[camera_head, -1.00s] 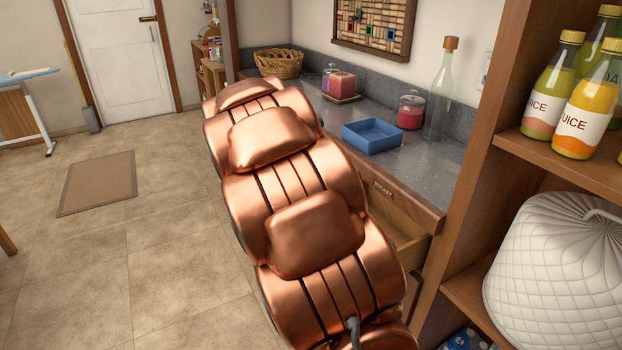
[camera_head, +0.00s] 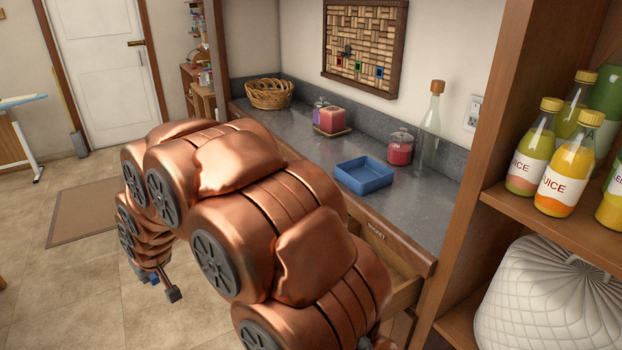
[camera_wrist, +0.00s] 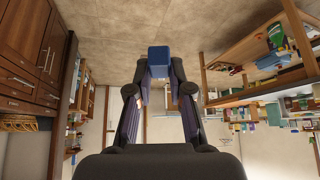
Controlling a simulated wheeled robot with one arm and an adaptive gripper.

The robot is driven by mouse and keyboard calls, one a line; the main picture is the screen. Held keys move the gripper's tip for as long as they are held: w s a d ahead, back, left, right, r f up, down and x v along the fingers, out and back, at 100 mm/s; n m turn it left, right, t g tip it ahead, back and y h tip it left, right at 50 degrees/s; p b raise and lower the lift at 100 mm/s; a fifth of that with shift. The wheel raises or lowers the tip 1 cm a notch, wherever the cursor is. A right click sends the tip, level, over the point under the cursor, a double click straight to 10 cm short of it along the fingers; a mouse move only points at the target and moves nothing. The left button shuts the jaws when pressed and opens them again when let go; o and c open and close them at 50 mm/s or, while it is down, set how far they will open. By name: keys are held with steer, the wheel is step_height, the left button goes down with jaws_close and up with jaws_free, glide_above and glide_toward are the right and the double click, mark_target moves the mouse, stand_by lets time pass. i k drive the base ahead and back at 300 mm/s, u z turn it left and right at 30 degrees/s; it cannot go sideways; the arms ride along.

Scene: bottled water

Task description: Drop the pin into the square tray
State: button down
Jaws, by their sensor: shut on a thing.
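The square tray (camera_head: 365,175) is a blue, open, shallow tray on the grey counter, right of centre in the head view. It looks empty. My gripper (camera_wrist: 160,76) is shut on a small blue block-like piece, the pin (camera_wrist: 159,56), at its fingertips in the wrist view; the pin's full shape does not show. In the head view my gripper (camera_head: 160,283) hangs low at the left above the tiled floor, well apart from the tray and below counter height.
On the counter (camera_head: 410,210) stand a wicker basket (camera_head: 269,94), a pink candle (camera_head: 332,119), a red jar (camera_head: 400,148) and a clear corked bottle (camera_head: 431,122). Juice bottles (camera_head: 531,160) fill the right shelf. A cork board (camera_head: 365,45) hangs above.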

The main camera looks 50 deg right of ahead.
mark_target(368, 178)
steer(key=u, duration=0.1)
steer(key=i, duration=1.35)
steer(key=z, duration=1.15)
steer(key=i, duration=1)
steer(key=z, duration=0.85)
